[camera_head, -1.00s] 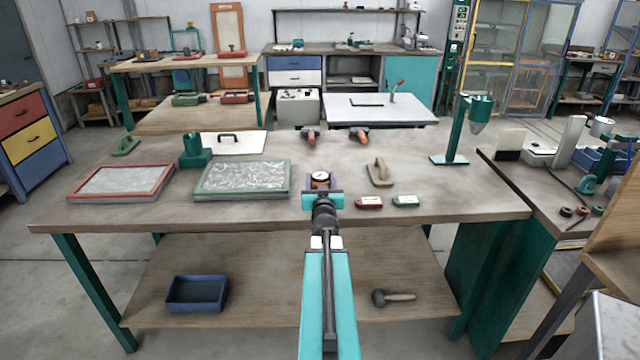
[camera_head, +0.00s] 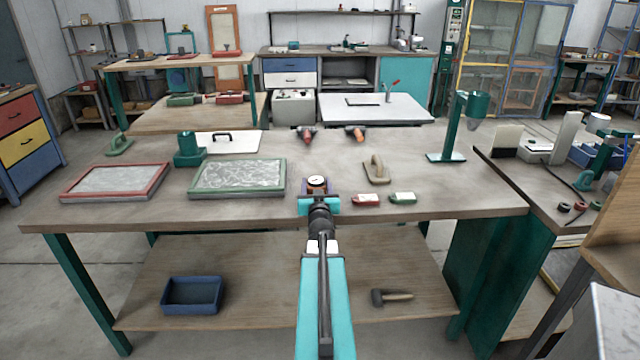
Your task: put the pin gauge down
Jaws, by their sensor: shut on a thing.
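My gripper (camera_head: 318,200) reaches over the bench's front edge and is shut on the gauge. The gripper and wrist hide the gauge's lower part, so I cannot tell whether it touches the bench top.
A green-framed tray (camera_head: 238,178) lies left of my gripper, with a red-framed tray (camera_head: 115,181) farther left. Bare bench lies behind the gauge.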

